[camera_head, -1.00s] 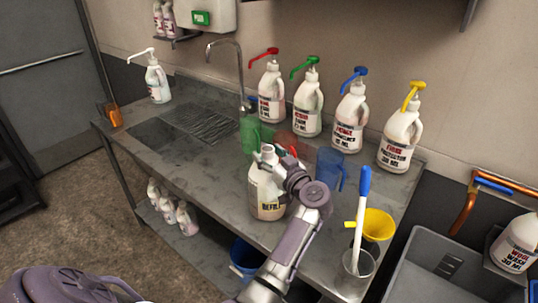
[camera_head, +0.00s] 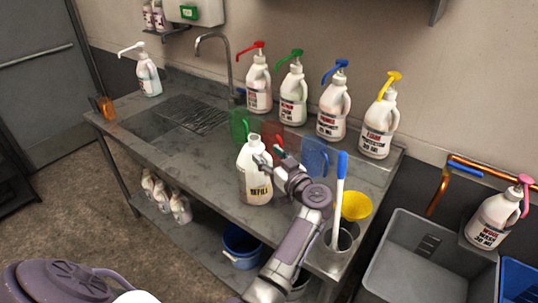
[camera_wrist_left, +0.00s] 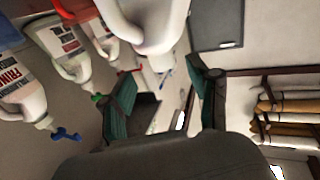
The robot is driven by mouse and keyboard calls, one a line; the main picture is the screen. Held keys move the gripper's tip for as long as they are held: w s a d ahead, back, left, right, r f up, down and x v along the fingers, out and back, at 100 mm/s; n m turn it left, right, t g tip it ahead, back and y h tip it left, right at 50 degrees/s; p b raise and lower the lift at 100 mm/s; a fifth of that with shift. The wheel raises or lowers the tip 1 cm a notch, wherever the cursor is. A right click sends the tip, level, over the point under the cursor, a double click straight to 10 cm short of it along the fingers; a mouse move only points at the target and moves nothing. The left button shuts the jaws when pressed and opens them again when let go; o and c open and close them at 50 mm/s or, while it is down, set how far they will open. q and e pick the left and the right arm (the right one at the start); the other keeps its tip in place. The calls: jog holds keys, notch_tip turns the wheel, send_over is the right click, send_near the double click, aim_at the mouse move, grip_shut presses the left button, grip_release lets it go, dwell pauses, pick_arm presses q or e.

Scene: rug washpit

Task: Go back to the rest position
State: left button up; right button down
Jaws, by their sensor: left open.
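My left gripper (camera_head: 268,154) is open at the right of the neck of an uncapped white refill bottle (camera_head: 254,178). The bottle stands upright on the metal bench (camera_head: 215,185). In the left wrist view, the gripper's two teal-padded fingers (camera_wrist_left: 163,78) are spread with nothing between their pads. A white bottle (camera_wrist_left: 150,25) shows close beyond them. In the head view I cannot tell whether a finger touches the refill bottle. My right gripper is not in view.
Several pump bottles line the wall, including a red-topped one (camera_head: 258,88). A yellow funnel (camera_head: 357,206) and a blue-handled brush (camera_head: 339,195) are at right. A grey tub (camera_head: 412,265) is beyond the bench end.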

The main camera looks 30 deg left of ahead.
pick_arm(q)
jog(key=d+r+m+t+h, duration=0.5)
jog(key=d+m+t+h, duration=0.7)
jog(key=t, duration=0.2)
jog(key=s+d+f+m+g+h, duration=0.6)
jog(key=s+d+f+h, duration=0.3)
jog(key=s+f+h, duration=0.1)
jog(key=s+a+f+n+g+y, duration=0.15)
jog(key=s+f+g, duration=0.25)
jog(key=s, duration=0.4)
jog(key=s+a+f+n+g+y, duration=0.1)
jog(key=s+a+f+g+y, duration=0.2)
jog(key=s, duration=0.6)
jog(key=s+a+f+n+g+y, duration=0.1)
jog(key=s+a+f+g, duration=0.1)
jog(key=s+f+g, duration=0.45)
notch_tip(320, 180, down, 26)
jog(key=s+b, duration=0.2)
jog(key=b, duration=0.2)
jog(key=s+a+f+g+b, duration=0.1)
jog(key=s+a+f+b, duration=0.1)
jog(key=s+f, duration=1.5)
notch_tip(320, 180, down, 4)
jog(key=shift+s+a+r+m+b, duration=0.2)
jog(key=shift+s+a+m+b, duration=0.05)
jog(key=shift+m+b, duration=0.2)
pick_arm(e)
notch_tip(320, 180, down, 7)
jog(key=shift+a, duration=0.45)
